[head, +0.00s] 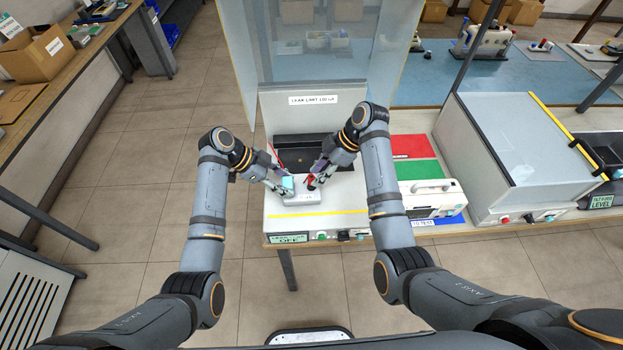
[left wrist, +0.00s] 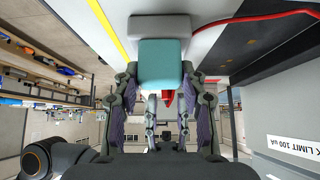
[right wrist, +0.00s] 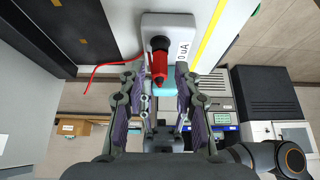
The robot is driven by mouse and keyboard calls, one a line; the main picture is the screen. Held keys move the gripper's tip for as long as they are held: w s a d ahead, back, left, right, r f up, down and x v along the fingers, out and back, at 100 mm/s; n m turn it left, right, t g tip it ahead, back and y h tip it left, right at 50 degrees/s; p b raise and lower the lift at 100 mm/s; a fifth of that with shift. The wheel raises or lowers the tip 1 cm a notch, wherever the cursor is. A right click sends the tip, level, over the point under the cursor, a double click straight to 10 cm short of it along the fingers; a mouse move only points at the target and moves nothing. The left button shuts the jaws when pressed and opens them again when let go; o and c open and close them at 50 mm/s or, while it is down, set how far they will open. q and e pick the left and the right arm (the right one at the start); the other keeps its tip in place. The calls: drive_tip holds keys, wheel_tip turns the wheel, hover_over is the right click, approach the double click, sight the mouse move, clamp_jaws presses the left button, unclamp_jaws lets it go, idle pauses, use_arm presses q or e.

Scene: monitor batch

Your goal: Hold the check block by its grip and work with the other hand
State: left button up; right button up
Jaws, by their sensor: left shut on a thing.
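The check block (head: 303,197) is a pale grey block with a teal grip (head: 288,182) at its left end. It is over the light deck of the leak tester; whether it touches the deck is unclear. My left gripper (head: 284,187) is shut on the teal grip, which fills the space between its fingers in the left wrist view (left wrist: 160,65). A red probe (right wrist: 158,62) with a black collar stands at the block. My right gripper (right wrist: 160,88) is open, its fingers on either side of the probe's red end with gaps visible.
A red lead (right wrist: 108,65) runs over the deck beside the block. The tester's dark recess (head: 305,155) lies behind, under a raised clear cover. Red (head: 412,146) and green (head: 418,169) mats and a white instrument (head: 432,197) are to the right. A closed clear-lidded station (head: 520,140) stands farther right.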

drive_tip(key=shift+x, duration=1)
drive_tip(key=shift+c, duration=0.4)
clamp_jaws()
